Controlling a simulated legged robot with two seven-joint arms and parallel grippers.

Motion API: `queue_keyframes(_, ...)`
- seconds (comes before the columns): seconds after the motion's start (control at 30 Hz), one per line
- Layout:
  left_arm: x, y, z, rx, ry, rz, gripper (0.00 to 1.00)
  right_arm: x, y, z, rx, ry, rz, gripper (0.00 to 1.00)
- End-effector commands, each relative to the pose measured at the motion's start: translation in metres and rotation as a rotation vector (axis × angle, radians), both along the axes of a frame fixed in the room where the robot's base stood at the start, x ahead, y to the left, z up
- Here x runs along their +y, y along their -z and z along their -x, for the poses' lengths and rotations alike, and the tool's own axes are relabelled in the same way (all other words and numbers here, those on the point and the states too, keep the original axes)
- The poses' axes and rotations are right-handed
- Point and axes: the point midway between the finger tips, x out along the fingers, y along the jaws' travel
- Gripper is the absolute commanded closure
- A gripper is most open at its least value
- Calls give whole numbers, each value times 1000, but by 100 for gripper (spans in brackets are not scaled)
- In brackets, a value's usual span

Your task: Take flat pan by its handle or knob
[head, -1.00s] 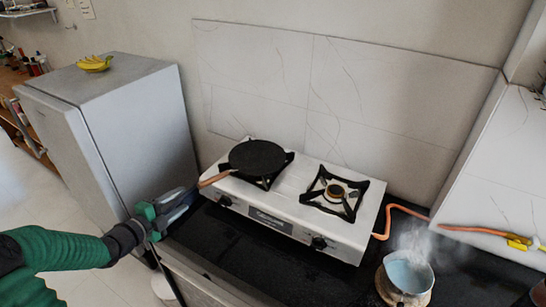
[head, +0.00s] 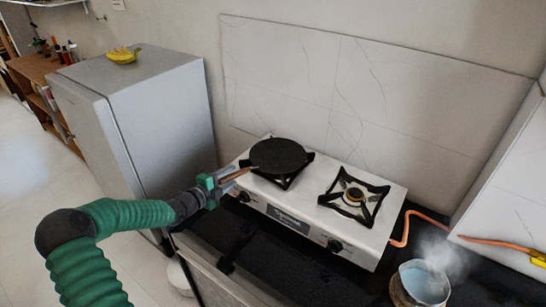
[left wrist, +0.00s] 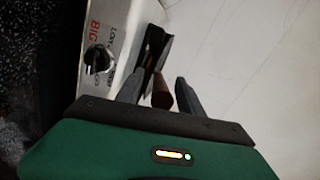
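The flat pan (head: 278,155) is a round black pan on the left burner of the white stove, with a brown handle (head: 240,172) pointing left and toward the front. My left gripper (head: 224,176) is at the outer end of this handle. In the left wrist view, my left gripper (left wrist: 158,88) has its two fingers apart, with the end of the brown handle (left wrist: 162,94) between them. Gaps show on both sides of the handle, so the fingers are open around it. My right gripper is not in view.
The white stove (head: 290,226) stands on a black counter (head: 270,262), its right burner (head: 354,194) empty. A steaming pot (head: 424,286) is at the lower right, near an orange hose (head: 408,222). A grey fridge (head: 165,125) with bananas (head: 123,56) stands at left.

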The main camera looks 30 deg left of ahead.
Motion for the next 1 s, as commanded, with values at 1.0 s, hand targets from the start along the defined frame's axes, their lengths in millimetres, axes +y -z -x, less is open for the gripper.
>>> queue_keyframes(1.0,1,0,0,-1,-1,1,100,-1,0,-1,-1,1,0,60)
